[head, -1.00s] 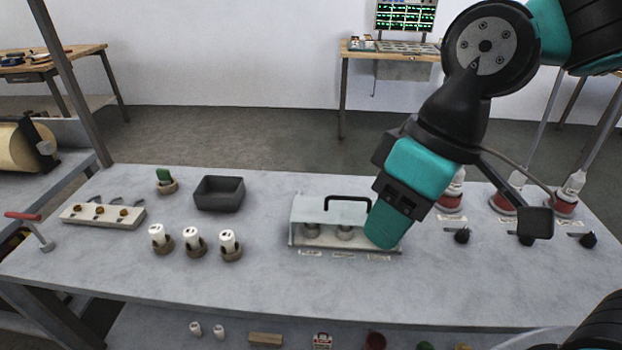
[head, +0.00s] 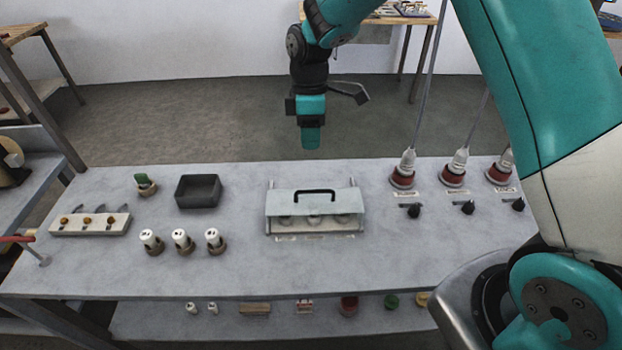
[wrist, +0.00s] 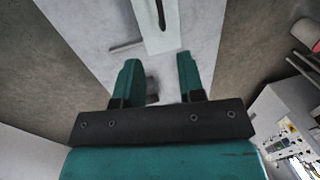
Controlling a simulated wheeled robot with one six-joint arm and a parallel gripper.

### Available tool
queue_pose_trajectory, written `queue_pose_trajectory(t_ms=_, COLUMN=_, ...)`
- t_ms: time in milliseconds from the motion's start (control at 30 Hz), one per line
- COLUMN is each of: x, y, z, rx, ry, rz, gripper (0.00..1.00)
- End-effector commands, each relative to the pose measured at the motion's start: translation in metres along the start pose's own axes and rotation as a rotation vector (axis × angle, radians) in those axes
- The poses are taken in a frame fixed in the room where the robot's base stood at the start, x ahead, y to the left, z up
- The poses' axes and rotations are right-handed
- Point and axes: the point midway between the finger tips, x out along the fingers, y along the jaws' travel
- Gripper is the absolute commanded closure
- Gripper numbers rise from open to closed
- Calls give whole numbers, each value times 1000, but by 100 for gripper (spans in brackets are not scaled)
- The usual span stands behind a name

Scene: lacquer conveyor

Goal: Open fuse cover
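The fuse cover (head: 282,204) is a pale, see-through lid with a black bar handle (head: 315,193) on top. It sits down over several round grey fuse holders on a base (head: 318,235) in the middle of the bench. My gripper (head: 310,145) points down beyond the bench's back edge, behind the cover and apart from it. In the wrist view my gripper (wrist: 157,62) has its two teal fingers spread with nothing between them. The cover (wrist: 157,38) shows beyond the fingertips there, with part of its dark handle (wrist: 161,14) at the top edge.
On the bench (head: 110,260), a dark tray (head: 198,192), three white fuses in holders (head: 182,240) and a green-topped piece (head: 145,184) stand left. The bench around the cover is clear.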

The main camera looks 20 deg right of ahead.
Motion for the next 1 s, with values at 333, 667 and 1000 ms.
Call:
queue_pose_trajectory(t_ms=333, x=78, y=-2, z=1, rx=2, ry=-3, rz=-5, gripper=64)
queue_pose_trajectory(t_ms=667, x=123, y=-1, z=0, rx=1, ry=-1, rz=-1, gripper=64)
queue_pose_trajectory(t_ms=1000, x=128, y=-1, z=0, rx=1, ry=0, rz=1, gripper=64)
